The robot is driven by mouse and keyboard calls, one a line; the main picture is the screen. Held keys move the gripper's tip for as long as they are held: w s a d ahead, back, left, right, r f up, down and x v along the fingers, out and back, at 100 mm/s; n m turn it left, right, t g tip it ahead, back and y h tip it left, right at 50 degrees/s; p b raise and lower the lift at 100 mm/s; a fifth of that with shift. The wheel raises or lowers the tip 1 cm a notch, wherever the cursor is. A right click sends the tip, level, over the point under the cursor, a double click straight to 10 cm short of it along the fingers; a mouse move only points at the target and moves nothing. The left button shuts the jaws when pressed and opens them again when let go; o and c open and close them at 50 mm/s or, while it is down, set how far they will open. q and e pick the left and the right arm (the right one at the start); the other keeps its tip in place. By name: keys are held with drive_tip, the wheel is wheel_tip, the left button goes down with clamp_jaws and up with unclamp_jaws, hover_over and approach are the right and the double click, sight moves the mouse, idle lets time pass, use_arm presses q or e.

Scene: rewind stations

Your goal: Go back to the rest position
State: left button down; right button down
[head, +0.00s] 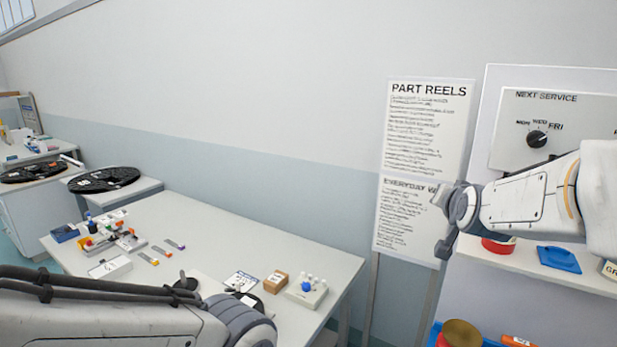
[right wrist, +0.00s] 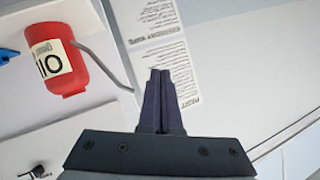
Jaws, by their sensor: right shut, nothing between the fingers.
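My right arm reaches in from the right in the head view, at about the height of the signs. Its dark gripper (head: 446,246) points down there, small and partly turned away. In the right wrist view the two fingers of my right gripper (right wrist: 158,72) are together with nothing between them. They are in open air, in front of the wall and sign. My left arm lies across the lower left of the head view, over the near part of the table. Its gripper is out of the picture.
A dial panel (head: 510,158) is right of the PART REELS sign (head: 428,125). A shelf (head: 540,268) below holds a blue item (head: 559,259). A red oil can (right wrist: 64,70) shows in the wrist view. The white table (head: 200,220) bears small parts. Black reels (head: 104,179) are left.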

drive_tip(key=s+a+f+n+g+y, duration=0.35)
drive_tip(key=s+a+f, duration=0.3)
drive_tip(key=a, duration=0.35)
drive_tip(key=s+a+f+n+g+y, duration=0.2)
drive_tip(key=s+a+f+n+g, duration=0.15)
drive_tip(key=s+a+f, duration=0.5)
drive_tip(key=s+a+f+n+g+h, duration=0.1)
drive_tip(key=s+a+f+n+g, duration=0.1)
drive_tip(key=s, duration=0.8)
drive_tip(key=s+a+f+n+g, duration=0.2)
drive_tip(key=s+n+g, duration=0.2)
drive_tip(key=s, duration=0.6)
drive_tip(key=shift+s+a+f+n+h+b, duration=0.25)
drive_tip(key=shift+f+n+h+b, duration=0.15)
drive_tip(key=shift+n, duration=0.3)
